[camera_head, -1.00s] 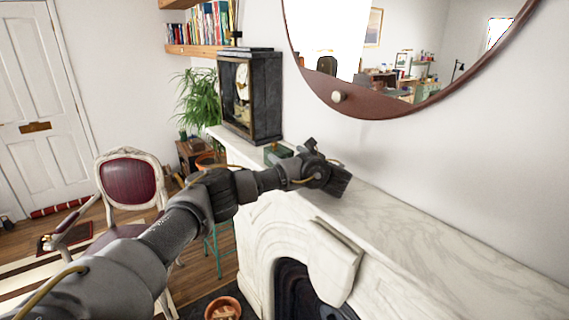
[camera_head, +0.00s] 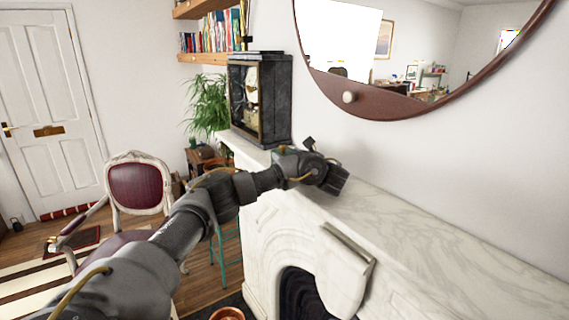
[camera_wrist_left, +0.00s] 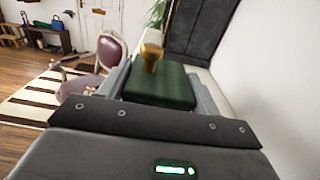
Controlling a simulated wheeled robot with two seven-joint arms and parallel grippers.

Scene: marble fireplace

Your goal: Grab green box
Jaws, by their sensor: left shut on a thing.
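The green box (camera_wrist_left: 160,88) has a dark green lid with a brass knob and sits between the two grey fingers of my left gripper (camera_wrist_left: 161,82) in the left wrist view. The gripper is shut on it, with a finger along each side. In the head view my left arm reaches over the white marble mantel (camera_head: 400,215), and its wrist hides nearly all of the box and the fingers. Whether the box touches the mantel is hidden. My right gripper is not in view.
A dark-framed clock (camera_head: 260,98) stands on the mantel's far end, beyond the box. A round mirror (camera_head: 430,100) hangs on the wall above. A red-backed chair (camera_head: 138,187) stands on the floor at left. The near stretch of mantel is clear.

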